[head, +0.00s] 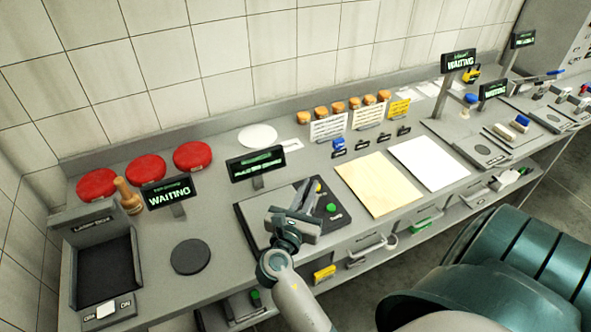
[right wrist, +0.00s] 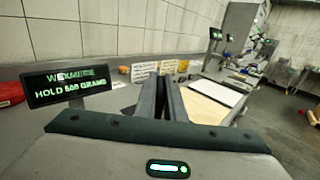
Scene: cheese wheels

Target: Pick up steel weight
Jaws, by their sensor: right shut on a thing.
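My right gripper (head: 304,194) is over the dark scale plate on the counter, its fingers pointing away from me. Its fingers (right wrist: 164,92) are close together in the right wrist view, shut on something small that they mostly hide. The steel weight cannot be made out clearly apart from the grey fingers. A display (right wrist: 68,86) left of the fingers reads "HOLD 500 GRAMS" on its lower line; it stands behind the scale in the head view (head: 256,164). My left gripper is not in view.
Red cheese wheels (head: 146,168) lie along the back left. A wooden board (head: 378,184) and a white board (head: 429,164) lie right of the scale. A black round pad (head: 190,257) and an open dark box (head: 104,268) are at left. Small corked jars (head: 353,103) line the back.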

